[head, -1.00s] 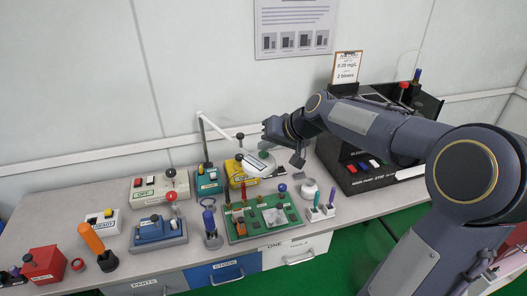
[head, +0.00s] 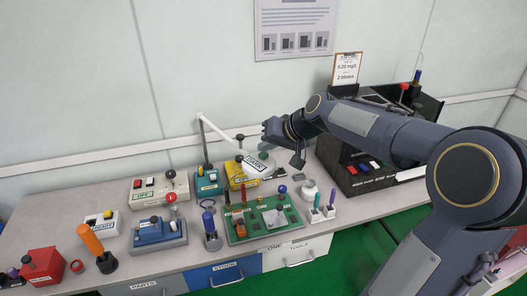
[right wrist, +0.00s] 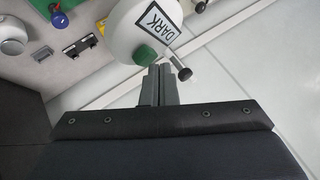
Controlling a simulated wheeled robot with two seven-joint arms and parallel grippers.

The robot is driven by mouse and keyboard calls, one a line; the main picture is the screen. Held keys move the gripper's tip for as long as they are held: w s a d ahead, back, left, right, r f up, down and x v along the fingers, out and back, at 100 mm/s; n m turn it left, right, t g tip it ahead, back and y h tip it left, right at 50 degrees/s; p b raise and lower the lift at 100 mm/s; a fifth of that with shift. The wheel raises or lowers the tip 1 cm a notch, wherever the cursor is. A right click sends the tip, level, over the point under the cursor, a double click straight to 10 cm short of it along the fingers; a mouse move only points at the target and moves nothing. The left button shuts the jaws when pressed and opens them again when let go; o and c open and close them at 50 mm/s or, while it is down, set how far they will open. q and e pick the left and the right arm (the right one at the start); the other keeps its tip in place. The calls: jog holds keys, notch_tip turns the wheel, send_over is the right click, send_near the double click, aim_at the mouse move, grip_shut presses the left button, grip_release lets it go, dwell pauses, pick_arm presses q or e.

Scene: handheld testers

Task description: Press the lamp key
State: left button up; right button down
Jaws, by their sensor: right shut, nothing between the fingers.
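The lamp is a white round head (head: 262,172) on a thin white jointed arm above the bench. It also shows at the top of the right wrist view (right wrist: 125,25), with a black-framed label (right wrist: 160,27) reading "DARK". A green key (right wrist: 145,53) sits at its rim, and a dark knob on a short stem (right wrist: 184,73) sticks out beside it. My right gripper (right wrist: 160,72) is shut and empty. Its fingertips are close to the green key; I cannot tell whether they touch. In the head view my right gripper (head: 273,144) hangs just behind the lamp head. My left gripper is not in view.
A green circuit board (head: 262,222), a blue tester (head: 155,232) and a red box (head: 42,265) stand on the grey bench. A black case (head: 350,180) stands on the right, under my right arm. Bare bench lies at the left back.

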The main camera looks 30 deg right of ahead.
aim_at(267, 160)
notch_tip(267, 160, up, 6)
jog(key=p, duration=0.4)
jog(key=shift+p, duration=0.3)
dwell(0.3)
jog(key=s+a+f+n+g, duration=0.1)
jog(key=s+a+f, duration=0.2)
jog(key=s, duration=0.6)
jog(key=s+a+f+n+g, duration=0.1)
jog(key=s+a+f, duration=0.2)
jog(key=s, duration=0.6)
jog(key=s+a+f+n+g, duration=0.1)
jog(key=s+a+f, duration=0.2)
jog(key=s+a, duration=0.3)
jog(key=s, duration=0.4)
jog(key=shift+f, duration=0.15)
